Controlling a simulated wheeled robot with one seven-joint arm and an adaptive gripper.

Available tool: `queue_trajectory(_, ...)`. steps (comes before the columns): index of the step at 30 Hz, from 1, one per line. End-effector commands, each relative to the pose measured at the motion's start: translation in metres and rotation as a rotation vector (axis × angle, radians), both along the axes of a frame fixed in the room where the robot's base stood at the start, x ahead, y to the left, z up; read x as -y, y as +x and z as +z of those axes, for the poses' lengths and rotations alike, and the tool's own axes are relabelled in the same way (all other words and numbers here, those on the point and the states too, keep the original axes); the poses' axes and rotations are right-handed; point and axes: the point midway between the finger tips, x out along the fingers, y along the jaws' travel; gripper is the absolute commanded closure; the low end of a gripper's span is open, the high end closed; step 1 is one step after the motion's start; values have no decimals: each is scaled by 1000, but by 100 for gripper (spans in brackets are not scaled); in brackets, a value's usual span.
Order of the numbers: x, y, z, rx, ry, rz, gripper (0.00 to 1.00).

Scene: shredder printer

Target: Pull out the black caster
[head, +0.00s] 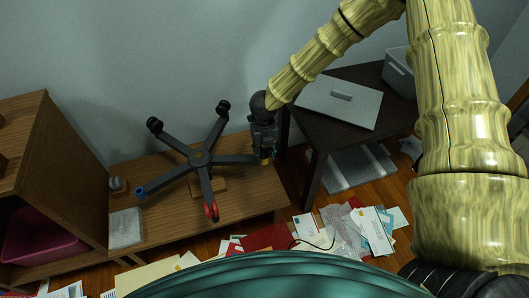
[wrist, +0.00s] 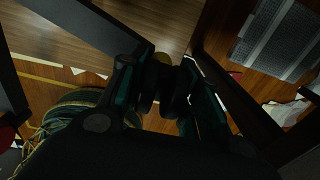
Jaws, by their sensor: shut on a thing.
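A dark five-legged chair base (head: 200,157) lies on the wooden bench. My gripper (head: 265,152) is at the end of its right-hand leg. In the wrist view my gripper (wrist: 165,95) is shut on a black caster (wrist: 152,88), with its dark wheels between the fingers. A yellow piece (wrist: 163,58) shows just beyond the caster, by the leg's end (wrist: 125,38). I cannot tell whether the caster is still seated in the leg. Two other legs carry black casters (head: 154,125) (head: 223,107); another ends in blue (head: 140,191), and one in red (head: 211,211).
The wooden bench (head: 155,225) has a grey box (head: 126,228) on its left. A dark side table (head: 340,125) with a grey laptop-like panel (head: 340,100) stands close on the right. Papers (head: 345,228) litter the floor in front. A wooden cabinet (head: 70,170) stands at left.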

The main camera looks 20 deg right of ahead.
Motion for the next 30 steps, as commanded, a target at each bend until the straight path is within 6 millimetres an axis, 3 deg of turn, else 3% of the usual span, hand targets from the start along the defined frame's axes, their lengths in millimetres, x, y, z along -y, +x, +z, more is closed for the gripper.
queue_trajectory(30, 0, 1, 13, 1, 0, 0, 100)
